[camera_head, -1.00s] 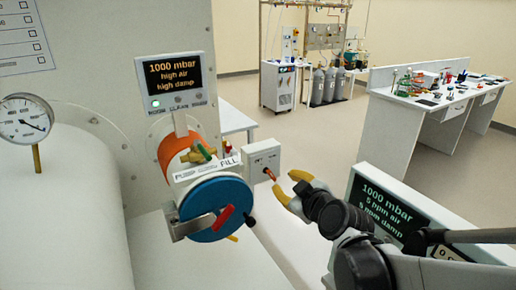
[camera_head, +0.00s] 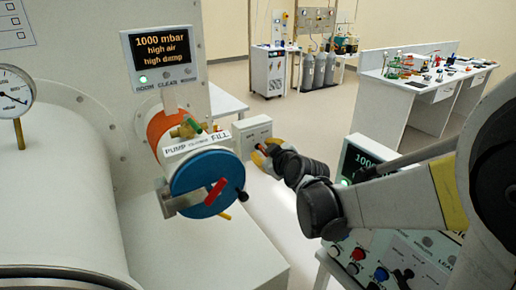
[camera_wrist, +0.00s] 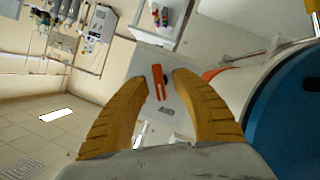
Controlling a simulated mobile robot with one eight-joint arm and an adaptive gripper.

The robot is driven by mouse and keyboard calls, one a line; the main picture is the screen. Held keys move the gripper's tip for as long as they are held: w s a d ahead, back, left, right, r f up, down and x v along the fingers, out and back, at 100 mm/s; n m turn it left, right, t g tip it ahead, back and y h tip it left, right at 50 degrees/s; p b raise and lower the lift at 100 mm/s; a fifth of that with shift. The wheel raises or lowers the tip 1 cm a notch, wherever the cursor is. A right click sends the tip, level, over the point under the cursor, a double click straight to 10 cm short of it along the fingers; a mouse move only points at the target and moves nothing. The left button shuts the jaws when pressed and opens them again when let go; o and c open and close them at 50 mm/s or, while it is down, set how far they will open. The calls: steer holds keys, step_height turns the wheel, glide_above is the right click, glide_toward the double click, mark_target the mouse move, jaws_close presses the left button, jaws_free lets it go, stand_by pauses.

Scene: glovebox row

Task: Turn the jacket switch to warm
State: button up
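The jacket switch looks to be a small white box (camera_head: 252,133) right of the blue round door in the head view. In the wrist view its pale face (camera_wrist: 143,68) carries an orange lever (camera_wrist: 158,82) and small lettering too blurred to read. My gripper (camera_head: 261,154) is at the front of the box and hides most of the lever in the head view. In the wrist view my gripper (camera_wrist: 142,90) has its two yellow fingers apart, one on each side of the lever. I see no finger clearly touching it.
The blue door (camera_head: 208,192) with its red handle (camera_head: 215,193) is close left of my gripper. A display (camera_head: 163,54) reads 1000 mbar, high air, high damp. A control panel with knobs (camera_head: 381,274) lies below my arm. Open floor lies behind.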

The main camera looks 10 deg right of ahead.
jaws_close()
steer(key=shift+d+r+m+g+y+p, duration=0.15)
steer(key=shift+m+g+y+p, duration=0.15)
steer(key=shift+m+y, duration=0.3)
steer(key=shift+m+g+y, duration=0.4)
steer(key=shift+m+y, duration=0.3)
steer(key=shift+m, duration=0.6)
steer(key=shift+o, duration=0.8)
jaws_free()
steer(key=shift+w, duration=0.1)
